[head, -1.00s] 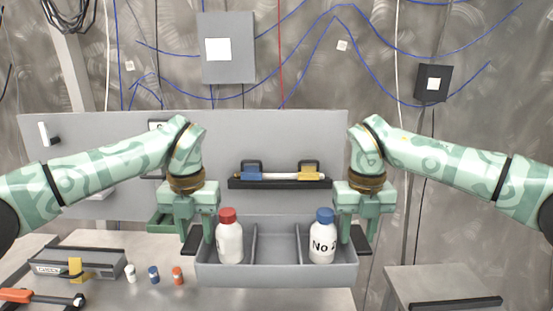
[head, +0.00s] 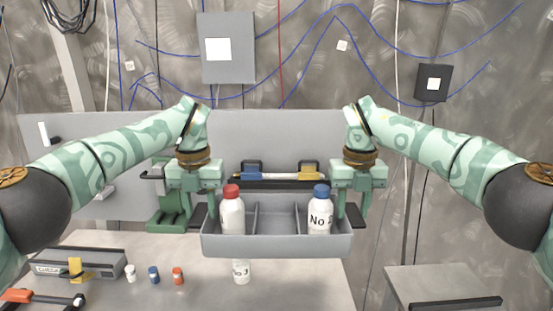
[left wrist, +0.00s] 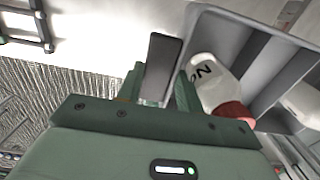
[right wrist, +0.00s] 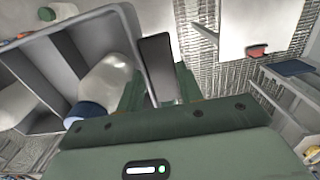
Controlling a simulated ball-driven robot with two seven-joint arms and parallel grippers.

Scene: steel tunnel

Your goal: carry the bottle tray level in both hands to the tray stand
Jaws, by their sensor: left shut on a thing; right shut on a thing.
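The grey bottle tray (head: 277,246) hangs level above the table, its dividers making three compartments. A red-capped white bottle (head: 232,215) stands upright in its left compartment and a blue-capped white bottle (head: 320,214) in its right one. The middle looks empty. My left gripper (head: 210,207) is shut on the tray's left end, and my right gripper (head: 341,207) on its right end. Dark handles (left wrist: 163,66) (right wrist: 158,66) show between the fingers in the wrist views. A low grey stand (head: 440,281) with a black front strip, apparently the tray stand, is at the lower right.
A grey panel (head: 110,140) stands behind. A gap separates table and stand.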

